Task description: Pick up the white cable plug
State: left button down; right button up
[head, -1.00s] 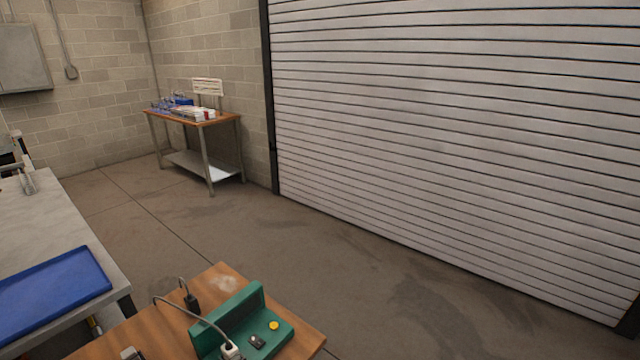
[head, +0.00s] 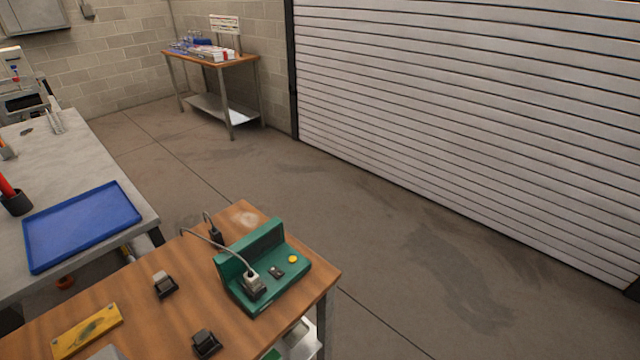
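The white cable plug (head: 250,274) sits upright in a dark socket on the green fixture (head: 290,281), near the right end of the wooden table (head: 190,290). A grey cable (head: 205,238) arches from the plug to a black connector (head: 215,236) behind the fixture. The fixture also has a yellow button and a small black switch. Neither of my grippers is in view.
Two black blocks (head: 165,286) (head: 207,343) and a yellow plate (head: 87,331) lie on the wooden table. A grey bench with a blue tray (head: 82,225) stands at the left. The floor right of the table is clear up to the shutter door (head: 470,120).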

aim_at(253, 281)
jog(key=l+u, duration=0.35)
jog(key=l, duration=0.45)
jog(key=l+u, duration=0.35)
jog(key=l, duration=0.5)
